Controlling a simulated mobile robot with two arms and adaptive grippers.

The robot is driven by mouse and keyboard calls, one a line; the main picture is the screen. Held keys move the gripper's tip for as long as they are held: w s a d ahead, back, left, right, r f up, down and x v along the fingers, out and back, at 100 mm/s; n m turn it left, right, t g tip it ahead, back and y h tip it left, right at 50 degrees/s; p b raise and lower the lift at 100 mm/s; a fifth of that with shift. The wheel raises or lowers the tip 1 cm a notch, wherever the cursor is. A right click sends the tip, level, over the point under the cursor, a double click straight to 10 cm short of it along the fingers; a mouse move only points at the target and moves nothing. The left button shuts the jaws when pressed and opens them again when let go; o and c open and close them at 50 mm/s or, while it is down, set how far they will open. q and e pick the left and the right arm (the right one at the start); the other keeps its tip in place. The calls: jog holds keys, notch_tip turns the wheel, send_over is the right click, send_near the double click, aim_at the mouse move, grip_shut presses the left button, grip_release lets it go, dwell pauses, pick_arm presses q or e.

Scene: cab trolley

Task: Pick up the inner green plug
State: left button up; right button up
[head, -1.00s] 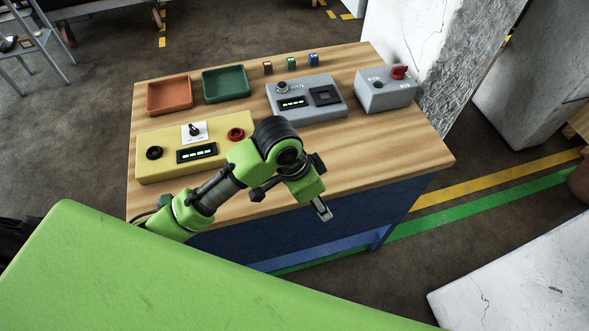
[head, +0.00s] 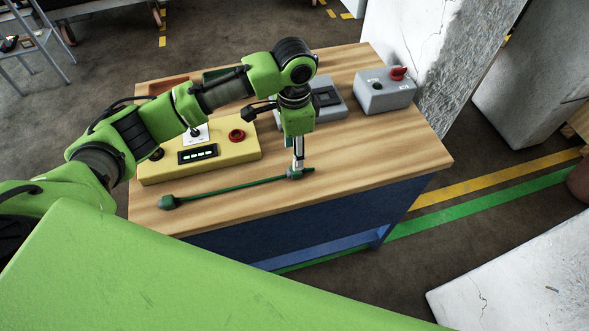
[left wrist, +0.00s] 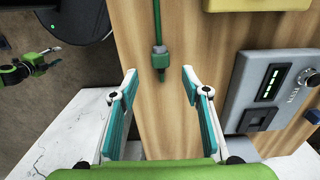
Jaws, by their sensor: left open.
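A thin green cable (head: 232,187) lies along the front of the wooden tabletop. It has a dark green plug (head: 167,202) at its left end and a green plug (head: 295,174) at its right end, partly hidden under my left gripper (head: 299,160). I cannot tell from the pictures which one is the inner plug. In the left wrist view, a green plug (left wrist: 160,58) with a small tip lies just ahead of my open left gripper (left wrist: 159,82), in line with the gap between the fingers. The fingers hold nothing.
A yellow control box (head: 225,155) stands behind the cable. A grey box with a display and switch (head: 330,97) and a grey box with a red knob (head: 385,92) stand further back. The right front of the wooden tabletop (head: 390,150) is clear.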

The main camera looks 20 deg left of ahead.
aim_at(294, 173)
pick_arm(q)
notch_tip(294, 173, down, 3)
jog(key=shift+r, duration=0.15)
jog(key=f, duration=0.1)
jog(key=f+p, duration=0.2)
jog(key=f, duration=0.1)
jog(key=shift+w+d+f, duration=0.1)
jog(key=shift+w+d, duration=0.05)
jog(key=shift+d, duration=0.1)
jog(key=shift+f, duration=0.55)
jog(key=c, duration=1.2)
